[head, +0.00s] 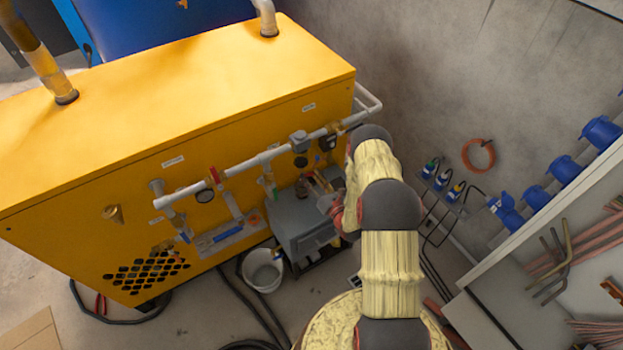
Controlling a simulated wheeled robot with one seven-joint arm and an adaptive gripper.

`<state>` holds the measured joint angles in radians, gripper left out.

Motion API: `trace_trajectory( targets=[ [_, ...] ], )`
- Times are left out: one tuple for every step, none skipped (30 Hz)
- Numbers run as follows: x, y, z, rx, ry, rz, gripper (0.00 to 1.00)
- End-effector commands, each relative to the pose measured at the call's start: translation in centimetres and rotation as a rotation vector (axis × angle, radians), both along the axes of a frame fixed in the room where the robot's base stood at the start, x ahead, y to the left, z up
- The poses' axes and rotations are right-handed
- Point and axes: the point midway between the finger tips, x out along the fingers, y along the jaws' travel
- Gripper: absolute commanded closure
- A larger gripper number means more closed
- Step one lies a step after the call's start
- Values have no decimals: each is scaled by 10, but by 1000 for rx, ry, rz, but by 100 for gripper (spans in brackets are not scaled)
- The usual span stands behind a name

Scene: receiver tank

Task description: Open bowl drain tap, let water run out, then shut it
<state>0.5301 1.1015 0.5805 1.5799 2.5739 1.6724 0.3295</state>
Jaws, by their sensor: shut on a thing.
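My gripper (322,187) is at the front of the yellow machine (130,150), below the right part of its grey pipe and above the grey box. It is shut on a small part there, which looks like the bowl drain tap. The fingers and wrist hide most of this part, so I cannot tell how its handle is turned. The filter bowl is not clear, and I see no running water. A white bucket (263,271) stands on the floor, left of and below the gripper.
A grey box (297,220) stands under the gripper. A grey pipe (262,158) with gauges and valves runs along the machine's front. Dark hoses (243,300) lie on the floor. Blue sockets (565,168) and an orange coil (479,155) are at the right.

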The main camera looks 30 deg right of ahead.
Motion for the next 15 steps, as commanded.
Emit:
trace_trajectory(
  targets=[
    [0, 0, 0, 0, 0, 0, 69],
    [0, 0, 0, 0, 0, 0, 71],
    [0, 0, 0, 0, 0, 0, 73],
    [0, 0, 0, 0, 0, 0, 75],
    [0, 0, 0, 0, 0, -1, 76],
    [0, 0, 0, 0, 0, -1, 79],
    [0, 0, 0, 0, 0, 0, 80],
    [0, 0, 0, 0, 0, -1, 82],
    [0, 0, 0, 0, 0, -1, 82],
    [0, 0, 0, 1, 0, -1, 82],
    [0, 0, 0, 2, 0, -1, 82],
    [0, 0, 0, 6, 1, -1, 82],
    [0, 0, 0, 10, 1, -1, 82],
    [0, 0, -1, 15, 1, -1, 82],
    [0, 0, -1, 25, 1, -1, 82]
  ],
)
